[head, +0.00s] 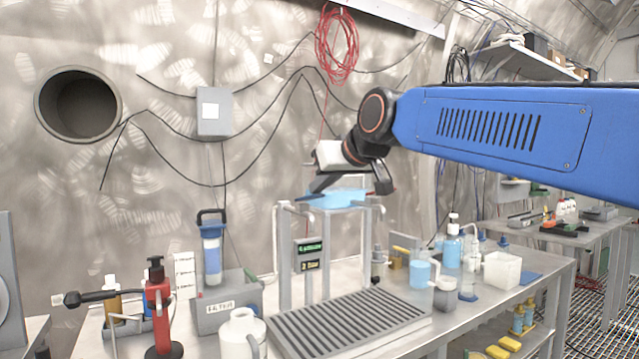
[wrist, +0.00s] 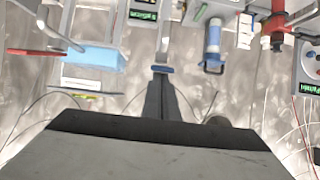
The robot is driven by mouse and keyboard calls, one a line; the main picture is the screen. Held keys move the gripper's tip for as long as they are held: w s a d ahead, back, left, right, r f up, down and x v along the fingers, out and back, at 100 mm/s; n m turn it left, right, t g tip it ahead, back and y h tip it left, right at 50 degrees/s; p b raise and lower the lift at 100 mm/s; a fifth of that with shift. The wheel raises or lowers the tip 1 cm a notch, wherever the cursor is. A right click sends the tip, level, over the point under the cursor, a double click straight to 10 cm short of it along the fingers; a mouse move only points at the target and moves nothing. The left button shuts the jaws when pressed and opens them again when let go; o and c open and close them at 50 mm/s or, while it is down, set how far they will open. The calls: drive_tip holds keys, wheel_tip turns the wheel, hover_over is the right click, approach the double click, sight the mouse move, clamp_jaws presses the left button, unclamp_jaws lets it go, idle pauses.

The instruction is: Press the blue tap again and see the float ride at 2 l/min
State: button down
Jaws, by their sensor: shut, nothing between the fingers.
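My gripper (head: 308,196) is shut and empty, pointing down-left over the rinse stand. In the wrist view its dark fingers (wrist: 163,82) come together just at a small blue tap (wrist: 162,69). The fingertips overlap the tap there; I cannot tell whether they touch it. In the head view I cannot pick the tap out from the gripper. A green-lit display (head: 311,248) is on the stand below; it also shows in the wrist view (wrist: 144,15). Its digits are too small to read. I cannot make out a float.
A light-blue tank (head: 345,200) sits beside the gripper on the stand, above a ribbed drain tray (head: 345,322). Beakers and bottles (head: 452,245) crowd the right.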

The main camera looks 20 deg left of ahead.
drive_tip(key=shift+s+d+f, duration=0.15)
drive_tip(key=shift+d+f, duration=0.05)
drive_tip(key=shift+f, duration=0.25)
drive_tip(key=shift+s+d+f, duration=0.15)
drive_tip(key=shift+f, duration=0.3)
drive_tip(key=shift+r, duration=0.95)
drive_tip(key=s+d+r, duration=0.5)
drive_tip(key=d+r, duration=0.1)
drive_tip(key=r, duration=0.2)
drive_tip(key=shift+s+d, duration=0.1)
idle(0.8)
